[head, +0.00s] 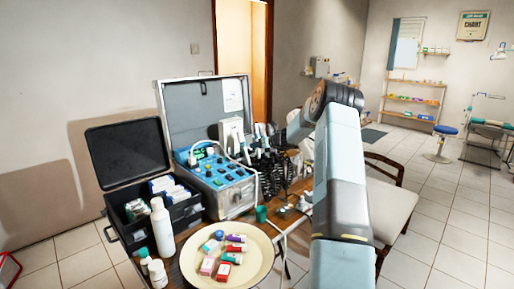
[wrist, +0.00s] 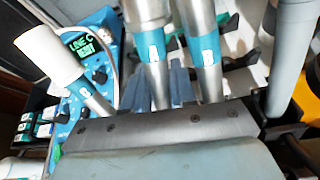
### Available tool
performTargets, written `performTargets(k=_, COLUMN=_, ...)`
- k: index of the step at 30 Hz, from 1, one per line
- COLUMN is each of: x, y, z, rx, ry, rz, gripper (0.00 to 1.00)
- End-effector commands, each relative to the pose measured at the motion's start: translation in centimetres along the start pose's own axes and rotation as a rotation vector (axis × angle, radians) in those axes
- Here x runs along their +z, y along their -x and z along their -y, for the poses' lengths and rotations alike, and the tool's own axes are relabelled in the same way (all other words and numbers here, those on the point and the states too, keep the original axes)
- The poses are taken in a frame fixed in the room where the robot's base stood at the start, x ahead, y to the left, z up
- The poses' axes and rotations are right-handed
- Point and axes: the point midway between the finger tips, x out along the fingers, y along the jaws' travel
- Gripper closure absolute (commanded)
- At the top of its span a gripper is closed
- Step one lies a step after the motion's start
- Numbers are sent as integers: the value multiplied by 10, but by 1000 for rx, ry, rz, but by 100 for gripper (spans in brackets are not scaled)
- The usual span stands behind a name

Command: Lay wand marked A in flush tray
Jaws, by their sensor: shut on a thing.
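In the wrist view, my gripper (wrist: 158,88) has its grey-blue fingers around the lower part of a metal wand with a blue band (wrist: 152,45). A similar wand (wrist: 206,50) stands just to its right. I can read no letter A on either wand. In the head view, the dark rack of wands (head: 270,165) stands right of the blue-topped unit, and my arm reaches over beside it. My gripper is hard to make out there. I cannot tell which thing is the flush tray.
A blue control unit (head: 215,178) sits in an open metal case. A black case (head: 128,155), a white bottle (head: 162,228) and a round cream tray (head: 258,272) with small coloured boxes crowd the table. A white-topped wand (wrist: 48,52) and a grey tube (wrist: 290,60) flank my gripper.

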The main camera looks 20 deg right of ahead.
Motion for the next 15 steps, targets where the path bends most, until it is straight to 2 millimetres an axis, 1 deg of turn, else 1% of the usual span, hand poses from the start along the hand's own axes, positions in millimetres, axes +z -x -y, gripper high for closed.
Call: performTargets(k=15, x=30, y=0, z=0, rx=-1, ry=2, rz=1, gripper=100)
